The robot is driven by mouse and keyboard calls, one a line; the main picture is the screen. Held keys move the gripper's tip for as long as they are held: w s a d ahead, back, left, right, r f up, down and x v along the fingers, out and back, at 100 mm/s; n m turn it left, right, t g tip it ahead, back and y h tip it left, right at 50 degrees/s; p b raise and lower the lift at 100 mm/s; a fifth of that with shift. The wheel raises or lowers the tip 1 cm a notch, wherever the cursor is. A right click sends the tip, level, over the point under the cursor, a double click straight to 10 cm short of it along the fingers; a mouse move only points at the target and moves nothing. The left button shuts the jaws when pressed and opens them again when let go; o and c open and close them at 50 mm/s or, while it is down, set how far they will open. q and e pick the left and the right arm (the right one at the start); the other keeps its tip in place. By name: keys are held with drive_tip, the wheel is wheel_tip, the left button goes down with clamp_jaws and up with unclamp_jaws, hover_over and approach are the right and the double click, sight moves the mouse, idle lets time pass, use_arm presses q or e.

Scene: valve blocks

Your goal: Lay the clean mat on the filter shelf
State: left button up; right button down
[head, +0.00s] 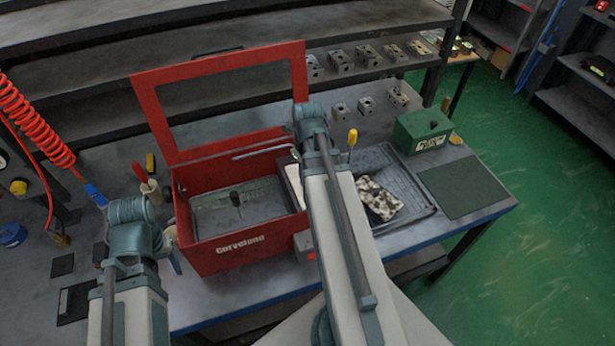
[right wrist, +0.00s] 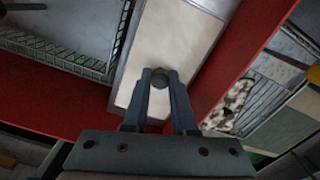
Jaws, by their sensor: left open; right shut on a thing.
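The clean mat (right wrist: 178,50) is a cream rectangular pad with a dark round knob, at the right end inside the red washer box (head: 238,243). A sliver of the mat shows in the head view (head: 292,182), beside my right arm. My right gripper (right wrist: 160,88) is shut on the mat's knob; in the head view the arm hides it. Grey metal, seemingly the filter shelf (right wrist: 213,6), shows along the mat's edge. I cannot tell whether the mat rests on it. My left gripper (head: 173,258) is open and empty by the box's front left corner.
The box's red framed lid (head: 150,112) stands open. A stained patterned mat (head: 378,199) lies on a grey tray (head: 416,213) right of the box. A green box (head: 422,130) and a flat dark green mat (head: 462,188) are farther right. Valve blocks (head: 367,105) stand behind.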

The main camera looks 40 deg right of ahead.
drive_tip(key=shift+f, duration=0.25)
drive_tip(key=c, duration=0.7)
unclamp_jaws()
drive_tip(key=shift+r, duration=0.1)
drive_tip(key=shift+r, duration=0.15)
wheel_tip(320, 180, up, 12)
drive_tip(key=p, duration=1.2)
